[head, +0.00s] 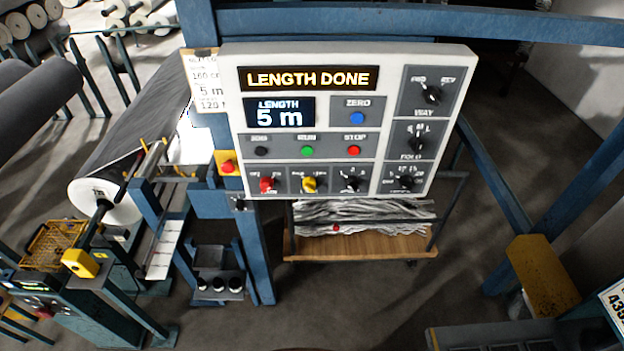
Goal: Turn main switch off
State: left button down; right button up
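A white control panel (340,62) faces me on a blue frame. At its lower left is a red rotary knob (267,184), probably the main switch; its small label and exact pointing are too blurred to read. Beside it are a yellow rotary knob (309,184) and black knobs (351,183). The upper display (308,79) reads LENGTH DONE and the one below (279,113) reads 5 m. Neither of my grippers is in the head view.
A yellow box with a red button (228,167) sits just left of the panel. A blue push button (357,118) and a row of push buttons (307,151) are on the panel. A wooden-decked cart (360,246) stands below. Blue posts flank the panel.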

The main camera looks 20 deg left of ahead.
aim_at(266, 185)
jog(key=z, duration=0.05)
jog(key=k, duration=1.2)
jog(key=u, duration=0.65)
jog(key=i, duration=0.9)
jog(key=u, duration=0.45)
